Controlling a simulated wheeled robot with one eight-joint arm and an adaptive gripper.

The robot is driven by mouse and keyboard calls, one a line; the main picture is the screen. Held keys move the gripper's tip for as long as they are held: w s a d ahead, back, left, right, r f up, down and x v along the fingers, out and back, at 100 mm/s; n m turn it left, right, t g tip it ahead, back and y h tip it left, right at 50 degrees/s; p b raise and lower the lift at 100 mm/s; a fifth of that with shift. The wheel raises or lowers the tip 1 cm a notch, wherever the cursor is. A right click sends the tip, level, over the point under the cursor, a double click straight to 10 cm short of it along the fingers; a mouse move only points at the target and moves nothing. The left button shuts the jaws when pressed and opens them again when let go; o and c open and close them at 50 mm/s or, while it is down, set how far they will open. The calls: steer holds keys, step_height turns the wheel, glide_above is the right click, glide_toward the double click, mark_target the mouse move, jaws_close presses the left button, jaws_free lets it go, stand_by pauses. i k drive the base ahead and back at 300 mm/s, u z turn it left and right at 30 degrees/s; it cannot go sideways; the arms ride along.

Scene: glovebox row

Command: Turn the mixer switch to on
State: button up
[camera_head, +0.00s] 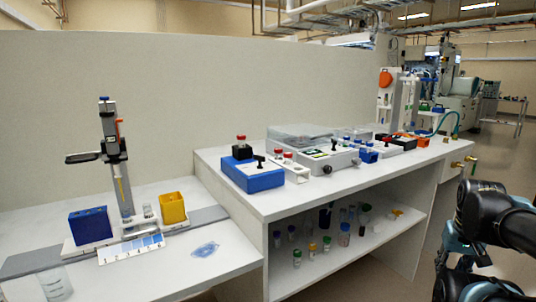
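A blue box-shaped device (252,174) sits at the near left end of the raised white bench. It looks like the mixer. A small black lever (259,160) stands on its pale top panel, and a black block (242,151) with a red-capped tube is at its back. The lever is too small to read whether it is at on or off. Dark links of my arm show at the lower right edge, well to the right of the blue device. My gripper itself is not visible.
A white instrument (325,158) with a knob and a white rack (291,171) of red-capped tubes stand right of the blue device. Bottles fill the shelf below.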

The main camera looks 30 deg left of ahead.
mark_target(259, 157)
steer(key=k, duration=1.35)
steer(key=u, duration=0.75)
steer(key=i, duration=1)
